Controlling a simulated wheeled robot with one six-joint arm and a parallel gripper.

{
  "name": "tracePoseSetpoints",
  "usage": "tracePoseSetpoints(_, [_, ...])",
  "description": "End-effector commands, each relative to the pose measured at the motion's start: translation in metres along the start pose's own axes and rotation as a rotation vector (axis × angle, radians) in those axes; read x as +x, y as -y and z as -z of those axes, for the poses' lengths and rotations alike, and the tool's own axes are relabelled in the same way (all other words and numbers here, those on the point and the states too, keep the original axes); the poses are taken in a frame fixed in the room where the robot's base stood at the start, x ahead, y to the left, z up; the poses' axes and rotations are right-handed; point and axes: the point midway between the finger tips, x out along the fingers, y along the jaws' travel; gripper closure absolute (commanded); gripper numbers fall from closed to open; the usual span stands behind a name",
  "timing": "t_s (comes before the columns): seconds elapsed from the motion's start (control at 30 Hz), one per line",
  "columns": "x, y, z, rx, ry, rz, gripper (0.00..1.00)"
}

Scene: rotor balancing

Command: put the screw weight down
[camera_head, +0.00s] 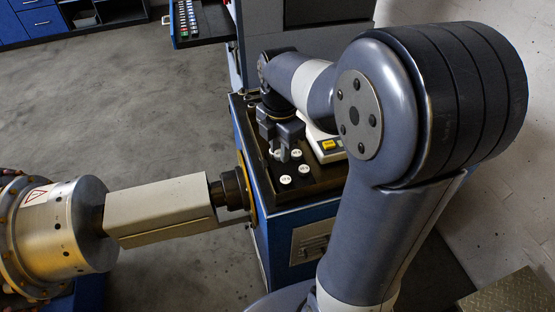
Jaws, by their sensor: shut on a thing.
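My gripper (281,147) points down over the dark tray top (318,184) of the blue cabinet. It is shut on a screw weight (281,155), of which a small pale part shows at the fingertips. The rest of that weight is hidden by the fingers. I cannot tell whether it touches the tray. Other white-topped round weights stand close to the right and in front of it: one (297,153) beside the fingers, one (304,168) nearer, and one (285,180) nearer still.
A beige shaft housing (160,207) joins the cabinet's left side to a metal rotor (65,232). Grey floor is clear at left.

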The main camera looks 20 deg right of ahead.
Motion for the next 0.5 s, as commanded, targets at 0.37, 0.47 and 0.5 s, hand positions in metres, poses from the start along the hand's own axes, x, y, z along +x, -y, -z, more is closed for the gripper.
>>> tracePoseSetpoints(0.37, [0.041,0.0,0.0,0.001,0.0,-0.001,1.0])
tracePoseSetpoints(0.47, [0.041,-0.001,0.0,0.001,0.001,-0.003,1.0])
tracePoseSetpoints(0.5, [0.041,-0.001,0.0,0.001,0.001,-0.003,1.0])
